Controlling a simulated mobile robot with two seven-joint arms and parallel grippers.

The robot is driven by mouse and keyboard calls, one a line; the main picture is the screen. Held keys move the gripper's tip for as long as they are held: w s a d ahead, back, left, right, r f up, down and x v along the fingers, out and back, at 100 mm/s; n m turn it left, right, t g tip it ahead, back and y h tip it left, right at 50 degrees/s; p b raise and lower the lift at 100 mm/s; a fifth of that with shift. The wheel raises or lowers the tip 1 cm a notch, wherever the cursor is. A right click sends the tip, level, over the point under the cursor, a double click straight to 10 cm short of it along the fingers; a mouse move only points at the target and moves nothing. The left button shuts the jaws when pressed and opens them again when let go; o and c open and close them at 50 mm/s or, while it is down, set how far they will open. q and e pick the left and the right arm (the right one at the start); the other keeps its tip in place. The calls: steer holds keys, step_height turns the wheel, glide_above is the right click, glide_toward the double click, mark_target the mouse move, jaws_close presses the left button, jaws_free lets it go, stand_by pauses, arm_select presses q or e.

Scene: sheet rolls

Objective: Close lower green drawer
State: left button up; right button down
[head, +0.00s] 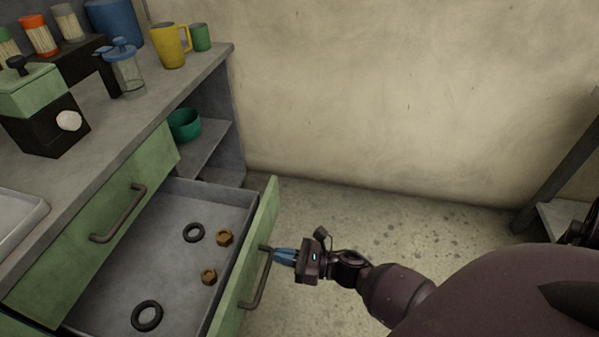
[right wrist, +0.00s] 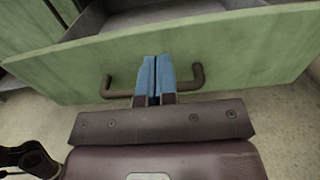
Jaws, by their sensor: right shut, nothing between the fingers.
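The lower green drawer (head: 262,232) is pulled out from the cabinet, and its grey inside is open to view. It holds two black rings and two brown nuts. A dark bar handle (head: 258,280) is on its front. My right gripper (head: 276,255) is shut and empty, with its blue fingertips at the handle's upper end in the head view. In the right wrist view the blue fingers (right wrist: 155,75) lie over the handle (right wrist: 196,78), pointing at the green front (right wrist: 235,55); whether they touch it I cannot tell. My left gripper is not in view.
The upper green drawer (head: 150,175) above is shut. The grey counter (head: 110,125) carries a grinder (head: 45,110), a glass jar (head: 124,70) and mugs. A green bowl (head: 184,124) stands on a side shelf. Open floor (head: 400,225) lies right of the drawer.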

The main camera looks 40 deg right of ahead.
mark_target(250, 249)
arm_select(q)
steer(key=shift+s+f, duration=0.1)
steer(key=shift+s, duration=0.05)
arm_select(e)
steer(key=shift+x, duration=2.95)
